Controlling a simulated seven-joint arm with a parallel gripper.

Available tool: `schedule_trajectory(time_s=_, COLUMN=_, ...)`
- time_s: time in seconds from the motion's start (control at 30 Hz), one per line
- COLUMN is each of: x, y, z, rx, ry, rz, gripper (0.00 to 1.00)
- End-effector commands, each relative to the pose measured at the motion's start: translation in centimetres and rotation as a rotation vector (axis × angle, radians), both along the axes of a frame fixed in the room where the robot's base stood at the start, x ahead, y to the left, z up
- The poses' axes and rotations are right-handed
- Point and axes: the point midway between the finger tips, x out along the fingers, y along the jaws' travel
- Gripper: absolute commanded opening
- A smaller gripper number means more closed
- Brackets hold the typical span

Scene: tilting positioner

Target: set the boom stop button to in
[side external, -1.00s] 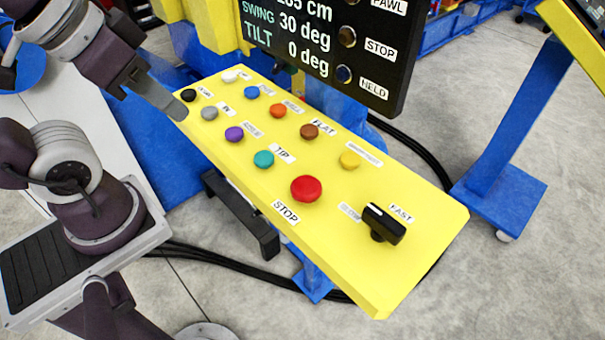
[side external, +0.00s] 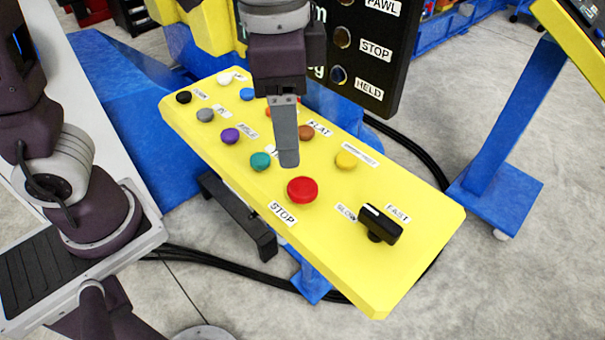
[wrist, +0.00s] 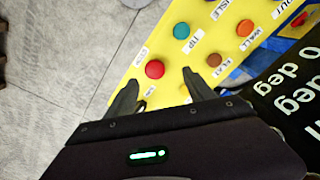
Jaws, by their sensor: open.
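The large round red button (side external: 302,190) stands raised on the sloping yellow panel (side external: 352,262), beside a label reading STOP. In the wrist view the red button (wrist: 155,69) lies between and just beyond my fingertips. My gripper (side external: 288,163) is over the panel, its visible fingertip just up and left of the red button. The wrist view shows my gripper (wrist: 160,78) with its two fingers spread apart and nothing between them. I cannot tell the exact height of the fingertips above the panel.
A teal button (side external: 260,161), a brown button (side external: 306,132) and a yellow button (side external: 346,160) surround the red one. A black selector knob (side external: 381,223) marked SLOW and FAST sits to its right. A dark display (side external: 385,30) stands behind the panel, partly hidden by my arm.

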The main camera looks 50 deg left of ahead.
Motion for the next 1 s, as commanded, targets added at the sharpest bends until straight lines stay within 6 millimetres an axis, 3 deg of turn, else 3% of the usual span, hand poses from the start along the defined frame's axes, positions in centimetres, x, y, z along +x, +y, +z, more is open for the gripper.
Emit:
schedule_trajectory(time_s=0.03, x=0.3, y=-1.1, z=-0.7, rx=0.013, ry=0.025, rz=-0.042, gripper=0.62)
schedule_trajectory(time_s=0.13, x=0.5, y=-2.2, z=-1.6, rx=0.025, ry=0.047, rz=-0.081, gripper=0.62)
schedule_trajectory(time_s=0.5, x=0.5, y=-2.2, z=-7.8, rx=0.025, ry=0.048, rz=-0.08, gripper=0.62)
schedule_trajectory(time_s=0.8, x=0.5, y=-2.1, z=-8.3, rx=0.024, ry=0.045, rz=-0.079, gripper=0.62)
schedule_trajectory(time_s=1.0, x=0.5, y=-2.1, z=-8.3, rx=0.023, ry=0.046, rz=-0.078, gripper=0.25)
